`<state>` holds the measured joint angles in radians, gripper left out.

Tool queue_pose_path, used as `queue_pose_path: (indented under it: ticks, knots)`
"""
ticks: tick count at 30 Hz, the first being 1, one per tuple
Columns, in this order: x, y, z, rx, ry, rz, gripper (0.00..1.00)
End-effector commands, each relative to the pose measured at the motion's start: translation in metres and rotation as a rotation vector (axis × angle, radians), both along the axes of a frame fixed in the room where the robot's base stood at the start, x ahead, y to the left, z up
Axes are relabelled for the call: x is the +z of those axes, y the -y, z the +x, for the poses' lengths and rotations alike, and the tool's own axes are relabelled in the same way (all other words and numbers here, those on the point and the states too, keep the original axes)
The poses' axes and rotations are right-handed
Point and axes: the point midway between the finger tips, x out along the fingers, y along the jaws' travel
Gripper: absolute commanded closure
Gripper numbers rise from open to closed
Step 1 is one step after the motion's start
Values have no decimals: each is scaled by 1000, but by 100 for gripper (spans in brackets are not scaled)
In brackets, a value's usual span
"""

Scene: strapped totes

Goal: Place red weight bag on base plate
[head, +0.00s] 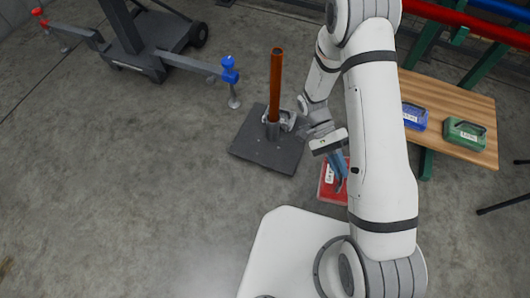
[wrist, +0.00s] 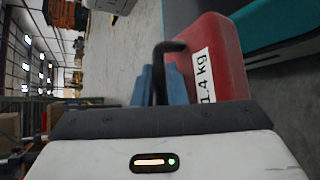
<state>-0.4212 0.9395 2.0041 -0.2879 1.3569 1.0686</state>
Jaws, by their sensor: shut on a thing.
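The red weight bag (head: 328,192) is partly hidden behind my arm and gripper in the head view. In the wrist view the red bag (wrist: 226,55) shows a white label reading "1.4 kg" and a black handle. My gripper (head: 342,182) has blue fingers, which also show in the wrist view (wrist: 160,86), shut around the handle. The dark square base plate (head: 262,152) lies on the floor, up and left of the bag, with an orange-brown post standing in its clamp. The bag is apart from the plate. I cannot tell how high it hangs.
A wooden bench (head: 455,103) at the right bears a blue bag (head: 413,117) and a green bag (head: 464,134). Red and blue pipes lie on a green rack behind. A dark wheeled stand (head: 155,58) is at the upper left. The floor left of the plate is clear.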

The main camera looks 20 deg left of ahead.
Motion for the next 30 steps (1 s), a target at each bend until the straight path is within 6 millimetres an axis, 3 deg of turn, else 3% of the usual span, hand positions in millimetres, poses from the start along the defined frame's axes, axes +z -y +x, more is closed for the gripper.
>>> queue_pose_path:
  ticks: [6, 14, 23, 30]
  knots:
    - [-14, -49, -27, -321, -3, -2, 100]
    - [-28, -114, -40, -708, -3, -2, 100]
    - [-43, -186, -26, -1146, -3, -2, 100]
    - [-56, -232, 4, -1483, -1, -2, 100]
